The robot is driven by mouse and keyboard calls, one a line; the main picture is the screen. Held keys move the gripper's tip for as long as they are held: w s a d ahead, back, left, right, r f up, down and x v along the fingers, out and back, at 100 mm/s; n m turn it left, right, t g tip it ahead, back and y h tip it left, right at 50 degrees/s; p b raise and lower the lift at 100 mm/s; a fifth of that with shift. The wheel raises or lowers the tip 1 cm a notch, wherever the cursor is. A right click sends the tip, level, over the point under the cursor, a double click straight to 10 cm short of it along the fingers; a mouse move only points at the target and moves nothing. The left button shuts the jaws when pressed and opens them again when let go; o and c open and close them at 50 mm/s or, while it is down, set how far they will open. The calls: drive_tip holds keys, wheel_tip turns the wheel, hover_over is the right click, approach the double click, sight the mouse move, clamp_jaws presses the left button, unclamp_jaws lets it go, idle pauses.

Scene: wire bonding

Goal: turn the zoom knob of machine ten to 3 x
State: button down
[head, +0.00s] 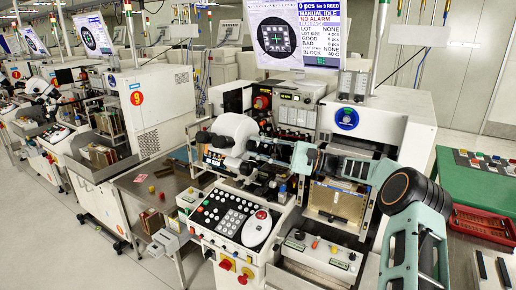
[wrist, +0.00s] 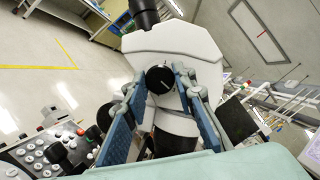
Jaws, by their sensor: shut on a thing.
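The zoom knob (wrist: 160,79) is a round black knob with a white line on its face, on the side of the white microscope head (wrist: 172,45). In the wrist view the line is near upright, leaning a little. My gripper (wrist: 161,82) is shut on the knob, with a blue-padded finger on each side. In the head view the microscope (head: 234,128) stands over the machine, and my gripper (head: 275,152) reaches it from the right. The knob is hidden there by my gripper. I cannot read any scale marks around it.
A control panel (head: 232,215) with buttons and a white dial lies below the microscope. A monitor (head: 293,35) hangs above. A neighbouring machine with a red 9 label (head: 136,98) stands at left. A green table (head: 480,180) with a red tray (head: 485,225) is at right.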

drive_tip(key=c, duration=1.6)
unclamp_jaws()
drive_tip(key=v, duration=1.2)
